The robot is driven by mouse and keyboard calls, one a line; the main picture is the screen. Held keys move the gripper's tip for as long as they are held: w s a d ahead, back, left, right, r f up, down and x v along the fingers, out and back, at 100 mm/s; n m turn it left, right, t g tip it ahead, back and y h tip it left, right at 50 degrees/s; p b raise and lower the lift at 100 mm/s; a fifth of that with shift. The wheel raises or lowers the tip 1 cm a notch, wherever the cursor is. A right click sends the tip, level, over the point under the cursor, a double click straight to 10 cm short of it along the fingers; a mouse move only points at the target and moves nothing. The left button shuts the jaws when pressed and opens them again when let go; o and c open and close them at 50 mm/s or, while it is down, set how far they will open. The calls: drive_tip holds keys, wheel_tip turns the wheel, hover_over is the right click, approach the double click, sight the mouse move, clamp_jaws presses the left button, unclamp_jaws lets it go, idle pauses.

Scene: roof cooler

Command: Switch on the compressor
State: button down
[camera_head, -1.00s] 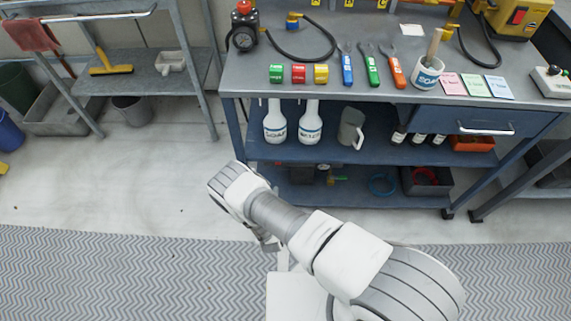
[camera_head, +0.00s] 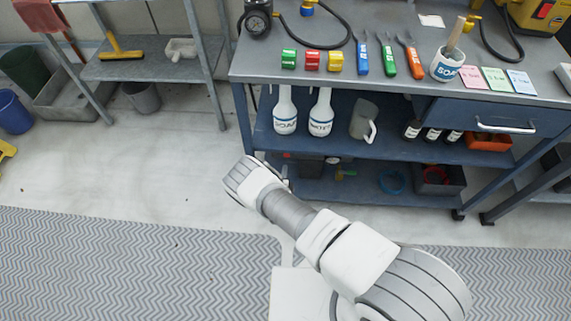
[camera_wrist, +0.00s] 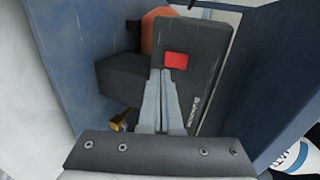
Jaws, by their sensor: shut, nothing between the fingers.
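In the wrist view a dark box-shaped unit, seemingly the compressor (camera_wrist: 207,62), fills the middle. It has a red switch (camera_wrist: 176,61) on its face and small white lettering lower down. An orange rounded part (camera_wrist: 160,32) shows behind it. My gripper (camera_wrist: 162,73) is shut and empty, its fingertips in front of the dark face just below and left of the red switch. I cannot tell whether they touch it.
The blue shelf panels (camera_wrist: 262,65) lie close on both sides of my gripper. A white bottle (camera_wrist: 296,157) shows at lower right; two spray bottles (camera_head: 285,112) stand on the middle shelf above. A brass fitting (camera_wrist: 120,122) is at lower left.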

drive_tip(key=shift+w+r+b+x, duration=0.1)
drive_tip(key=shift+r+b+x, duration=0.15)
drive_tip(key=shift+x, duration=0.65)
drive_tip(key=shift+w+r+b+x, duration=0.1)
drive_tip(key=shift+b+x, duration=0.2)
drive_tip(key=shift+x, duration=0.55)
drive_tip(key=shift+w+r+b+x, duration=0.1)
drive_tip(key=shift+r+b+x, duration=0.15)
drive_tip(key=shift+x, duration=0.65)
drive_tip(key=shift+f, duration=0.1)
drive_tip(key=shift+w+d+b, duration=0.1)
drive_tip(key=shift+b, duration=0.2)
